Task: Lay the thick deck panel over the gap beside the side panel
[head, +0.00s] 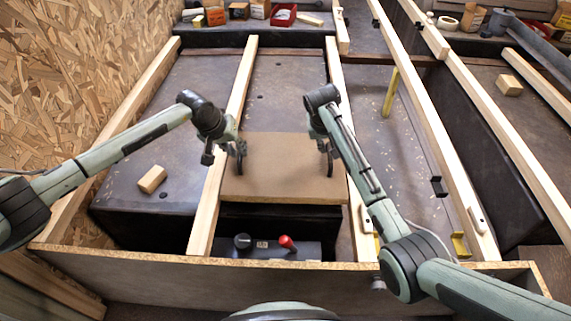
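A flat brown deck panel (283,178) lies across two pale wooden rails near the middle of the head view. An open gap (280,217) shows in front of its near edge, between the rails. My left gripper (240,162) points down at the panel's left part, and my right gripper (328,162) points down at its right part. The fingers overlap the panel in the picture. I cannot tell whether they touch it or how far apart they are. I cannot tell for sure which surface is the side panel; an upright chipboard wall (60,75) stands at the left.
A dark unit with a black knob (242,241) and a red knob (286,242) sits down in the gap. A small wood block (152,179) lies on the dark surface at left. A yellow strip (390,92) stands at right. A chipboard ledge (200,275) crosses the front.

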